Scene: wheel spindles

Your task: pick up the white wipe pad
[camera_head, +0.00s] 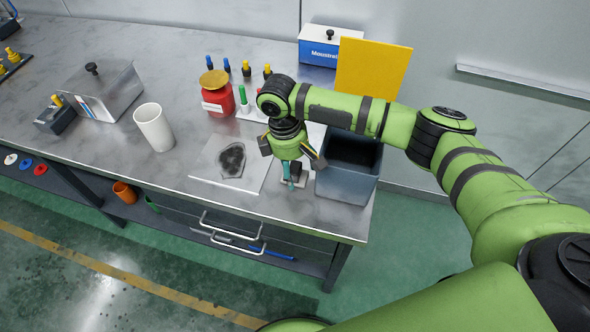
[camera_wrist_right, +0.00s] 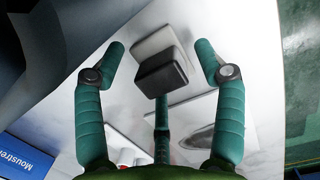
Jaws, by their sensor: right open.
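The white wipe pad (camera_wrist_right: 154,41) is a pale block in the right wrist view, lying between the tips of my spread fingers. A black block (camera_wrist_right: 161,74) overlaps its near side; I cannot tell whether they are joined. In the head view the pad (camera_head: 301,178) shows only partly, at the bench's front edge next to the grey bin, with my gripper hiding the rest. My right gripper (camera_head: 291,170) is open and points down over it. In the wrist view its fingers (camera_wrist_right: 163,62) stand apart around the pad, with no grip on it. My left gripper is not in view.
The grey bin (camera_head: 349,187) stands close on the right. A white sheet with a dark patch (camera_head: 214,172) lies left of the gripper. A red jar (camera_head: 217,98), markers, a white cup (camera_head: 154,128) and a yellow board (camera_head: 372,70) stand farther off.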

